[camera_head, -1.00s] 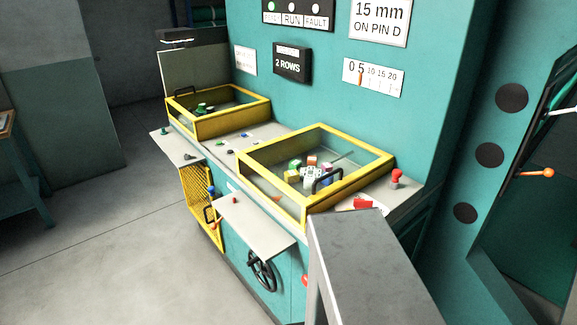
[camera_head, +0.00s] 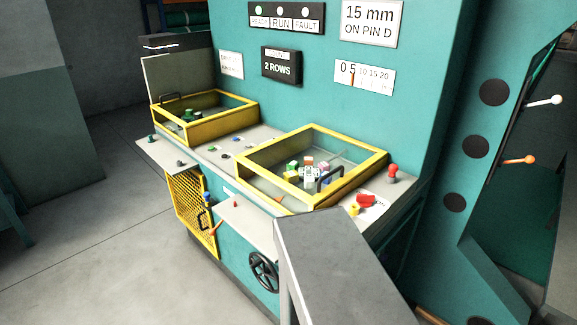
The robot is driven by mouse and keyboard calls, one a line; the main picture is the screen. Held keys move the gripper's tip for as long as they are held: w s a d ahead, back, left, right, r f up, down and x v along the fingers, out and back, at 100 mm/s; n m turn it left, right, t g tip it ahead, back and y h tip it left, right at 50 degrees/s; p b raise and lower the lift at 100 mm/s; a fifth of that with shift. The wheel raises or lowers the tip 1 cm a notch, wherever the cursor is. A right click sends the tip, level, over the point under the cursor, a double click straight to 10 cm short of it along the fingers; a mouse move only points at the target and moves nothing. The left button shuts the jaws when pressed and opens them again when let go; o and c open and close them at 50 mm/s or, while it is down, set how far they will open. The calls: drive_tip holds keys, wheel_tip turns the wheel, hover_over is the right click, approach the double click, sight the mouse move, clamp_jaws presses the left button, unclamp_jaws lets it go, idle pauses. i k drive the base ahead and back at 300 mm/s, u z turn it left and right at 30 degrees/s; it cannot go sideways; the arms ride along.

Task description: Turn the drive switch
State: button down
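No part carries a readable drive switch label, so I cannot tell which control is the drive switch. On the right end of the teal machine's ledge (camera_head: 408,190) stands a red knob on a post (camera_head: 392,172). In front of it are a red piece (camera_head: 367,200) and a small yellow knob (camera_head: 354,210), too small to read. Several small knobs and buttons (camera_head: 237,141) sit between the two yellow-framed guards. A white-knobbed lever (camera_head: 545,101) and an orange-knobbed lever (camera_head: 521,160) are at the far right. My gripper is not in view.
A large grey-topped block (camera_head: 345,255) fills the lower middle foreground. A black handwheel (camera_head: 264,271), a shelf (camera_head: 245,222) and a yellow mesh door (camera_head: 190,207) stick out at the front. Left floor (camera_head: 90,250) is clear.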

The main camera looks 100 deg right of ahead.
sight(363, 200)
drive_tip(key=u, duration=0.95)
drive_tip(key=k, duration=0.15)
drive_tip(key=z, duration=3)
drive_tip(key=k, duration=0.1)
drive_tip(key=z, duration=1.55)
drive_tip(key=i, duration=0.5)
drive_tip(key=z, duration=0.05)
